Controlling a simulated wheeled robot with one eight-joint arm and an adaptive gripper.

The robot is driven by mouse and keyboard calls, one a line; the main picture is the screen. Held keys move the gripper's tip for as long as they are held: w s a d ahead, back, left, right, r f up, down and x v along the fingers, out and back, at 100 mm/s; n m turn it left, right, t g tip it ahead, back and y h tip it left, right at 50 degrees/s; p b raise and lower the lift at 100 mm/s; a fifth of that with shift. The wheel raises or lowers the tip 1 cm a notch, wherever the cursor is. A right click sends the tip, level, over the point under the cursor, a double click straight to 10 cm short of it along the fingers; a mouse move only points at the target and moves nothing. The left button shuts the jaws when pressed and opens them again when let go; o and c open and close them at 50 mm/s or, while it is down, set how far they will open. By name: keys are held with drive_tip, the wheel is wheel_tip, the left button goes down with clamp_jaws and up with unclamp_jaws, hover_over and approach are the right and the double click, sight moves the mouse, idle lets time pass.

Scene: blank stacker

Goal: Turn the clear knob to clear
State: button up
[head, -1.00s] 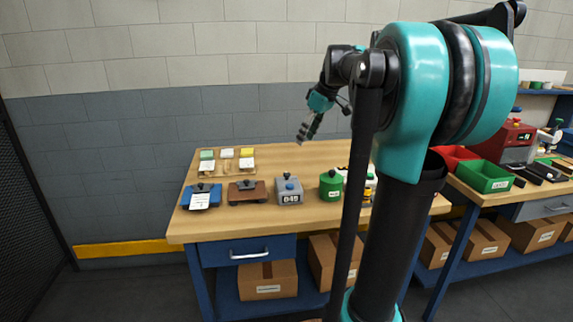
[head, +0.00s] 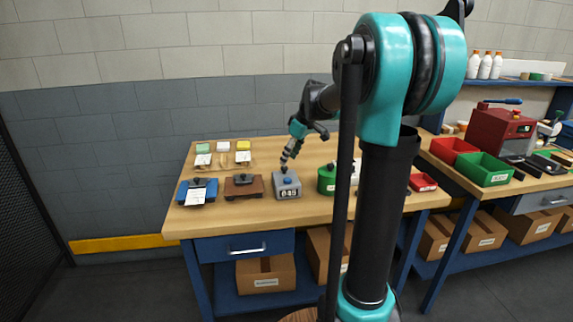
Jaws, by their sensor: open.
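A small grey counter box (head: 288,190) stands on the wooden workbench, with a dark number display on its front and a blue knob (head: 287,181) on top. The digits and any knob markings are too small to read surely. My gripper (head: 285,163) is open and empty, pointing down just above and behind the counter. It appears apart from the knob. A dark part at the counter's top is partly overlapped by my fingers, so I cannot tell which piece is the clear knob.
A brown block with a dark knob (head: 243,187) and a blue device with a paper tag (head: 197,192) stand left on the bench (head: 220,222). Small trays of cards lie behind.

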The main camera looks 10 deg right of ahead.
sight(284, 170)
drive_tip(key=shift+x, duration=1.95)
drive_tip(key=shift+c, duration=0.2)
clamp_jaws()
